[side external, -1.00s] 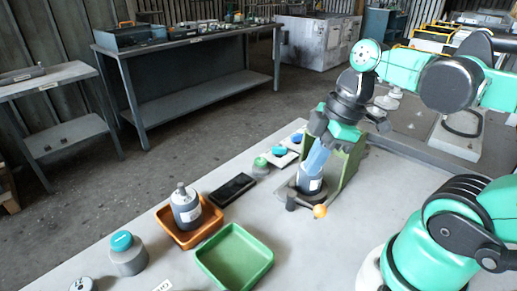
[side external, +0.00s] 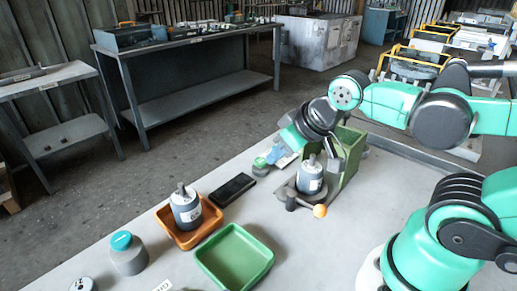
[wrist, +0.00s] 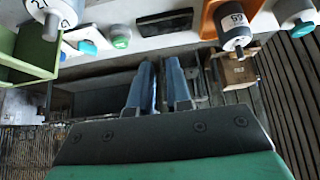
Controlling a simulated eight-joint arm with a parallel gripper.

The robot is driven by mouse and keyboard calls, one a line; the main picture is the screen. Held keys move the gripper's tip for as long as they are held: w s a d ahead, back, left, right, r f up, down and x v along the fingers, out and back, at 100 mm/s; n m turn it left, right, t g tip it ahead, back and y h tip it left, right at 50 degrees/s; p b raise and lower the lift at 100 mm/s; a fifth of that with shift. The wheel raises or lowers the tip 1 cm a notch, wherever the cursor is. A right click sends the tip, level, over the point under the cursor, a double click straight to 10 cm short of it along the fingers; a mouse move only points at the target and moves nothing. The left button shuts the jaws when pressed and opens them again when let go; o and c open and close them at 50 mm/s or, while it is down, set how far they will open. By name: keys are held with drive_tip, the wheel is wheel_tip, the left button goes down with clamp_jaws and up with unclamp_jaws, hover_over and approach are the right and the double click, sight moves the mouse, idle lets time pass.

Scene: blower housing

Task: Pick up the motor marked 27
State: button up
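The motor marked 27 (side external: 311,177) stands upright at the green fixture, grey with a white label and a shaft on top. In the wrist view the motor (wrist: 66,12) is at the top left, partly cut off, with 27 on its label. My gripper (side external: 275,157) is left of and behind this motor in the side view, apart from it. In the wrist view the blue fingers of my gripper (wrist: 160,70) have a gap between them and hold nothing. A second motor (side external: 186,209) stands in the orange tray; its label (wrist: 236,20) appears to read 59.
The green fixture (side external: 350,150) rises behind the marked motor, with an orange-knobbed lever (side external: 320,211) in front. An empty green tray (side external: 235,258), a black flat block (side external: 232,188) and a teal-capped jar (side external: 128,255) are nearby. A green-capped container (side external: 260,165) is beside my fingers.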

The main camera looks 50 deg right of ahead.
drive_tip(key=o, duration=1)
drive_tip(key=shift+c, duration=0.2)
wheel_tip(320, 180, up, 2)
drive_tip(key=n+g, duration=0.6)
drive_tip(key=g, duration=0.1)
hover_over(312, 166)
drive_tip(key=shift+d, duration=0.1)
drive_tip(key=shift+s+d+n, duration=0.1)
drive_tip(key=shift+d+n, duration=0.2)
wheel_tip(312, 166, down, 6)
drive_tip(key=shift+f, duration=0.2)
drive_tip(key=f, duration=0.4)
drive_tip(key=shift+w+a, duration=0.15)
drive_tip(key=shift+w, duration=0.15)
drive_tip(key=shift+f, duration=0.65)
